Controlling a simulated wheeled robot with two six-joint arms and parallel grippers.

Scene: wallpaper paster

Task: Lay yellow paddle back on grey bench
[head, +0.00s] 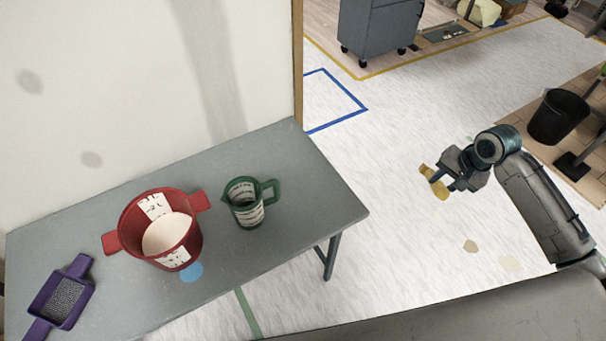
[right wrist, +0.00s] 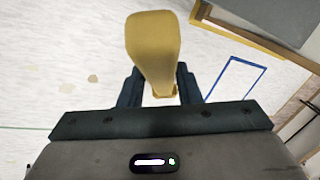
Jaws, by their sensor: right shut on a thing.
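The yellow paddle (right wrist: 153,45) is held by my right gripper (head: 437,183), which is shut on it. In the head view the yellow paddle (head: 441,189) shows only in part, at the jaws, over the floor to the right of the bench. In the right wrist view it sticks out from between the two dark fingers (right wrist: 160,88). The grey bench (head: 300,190) stands at the left against a pale wall, well apart from the paddle. My left gripper is in neither view.
On the bench are a red two-handled pot (head: 128,225) with pale contents, a green measuring jug (head: 247,212) and a purple tray (head: 50,298) with dark grains. A blue disc (head: 192,272) lies at the front edge. The bench's right end is clear. A black bin (head: 556,117) stands far right.

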